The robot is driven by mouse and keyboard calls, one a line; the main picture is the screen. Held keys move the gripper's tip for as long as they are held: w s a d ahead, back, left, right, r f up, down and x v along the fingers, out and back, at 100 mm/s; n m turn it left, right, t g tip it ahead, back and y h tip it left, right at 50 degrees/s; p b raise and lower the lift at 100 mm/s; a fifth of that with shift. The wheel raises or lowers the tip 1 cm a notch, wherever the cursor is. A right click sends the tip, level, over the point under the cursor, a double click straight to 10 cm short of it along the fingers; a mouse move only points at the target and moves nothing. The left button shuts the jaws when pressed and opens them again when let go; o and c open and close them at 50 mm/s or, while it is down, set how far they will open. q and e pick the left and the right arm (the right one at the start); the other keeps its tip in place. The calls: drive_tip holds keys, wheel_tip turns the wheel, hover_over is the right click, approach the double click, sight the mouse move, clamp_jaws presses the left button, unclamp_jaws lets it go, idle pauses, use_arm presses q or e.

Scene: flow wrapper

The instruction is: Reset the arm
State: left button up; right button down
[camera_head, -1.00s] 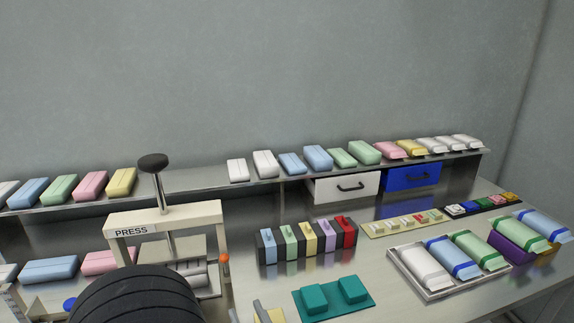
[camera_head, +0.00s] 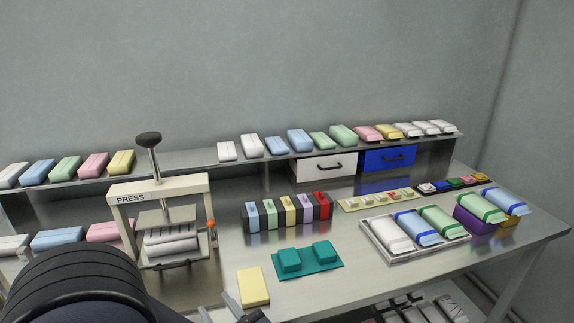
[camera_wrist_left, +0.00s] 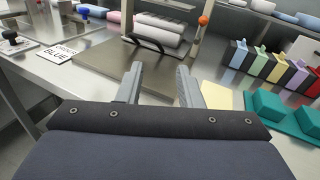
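My left arm (camera_head: 80,285) comes in at the lower left of the head view. My left gripper (camera_head: 216,305) is at the bottom edge, its two grey fingers apart. The left wrist view shows the gripper (camera_wrist_left: 160,72) open with nothing between its fingers. It is at the table's front edge, in front of the press (camera_head: 160,195) and left of a flat yellow block (camera_head: 253,287). My right gripper is not in view.
A teal fixture (camera_head: 307,260), several coloured holders (camera_head: 288,212) and a metal tray (camera_head: 374,246) with wrapped packs stand to the right. A shelf (camera_head: 198,160) of coloured packs runs along the back. Bare table lies around the yellow block.

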use_arm(q)
drive_tip(key=s+a+n+g+h+p, duration=0.4)
drive_tip(key=s+a+n+g+p, duration=0.2)
drive_tip(key=s+a+n+g, duration=0.75)
drive_tip(key=s+d+r+n+t+h+p, duration=0.1)
drive_tip(key=d+r+n+t+h+p, duration=0.3)
drive_tip(key=r+n+h, duration=0.4)
drive_tip(key=d+n+t+h, duration=0.1)
drive_tip(key=n+h, duration=0.1)
drive_tip(key=n, duration=0.5)
drive_tip(key=shift+s+r+n+h+p, duration=0.25)
drive_tip(key=shift+r+n+h+p, duration=0.05)
drive_tip(key=shift+r+n+h, duration=0.1)
drive_tip(key=shift+d, duration=0.1)
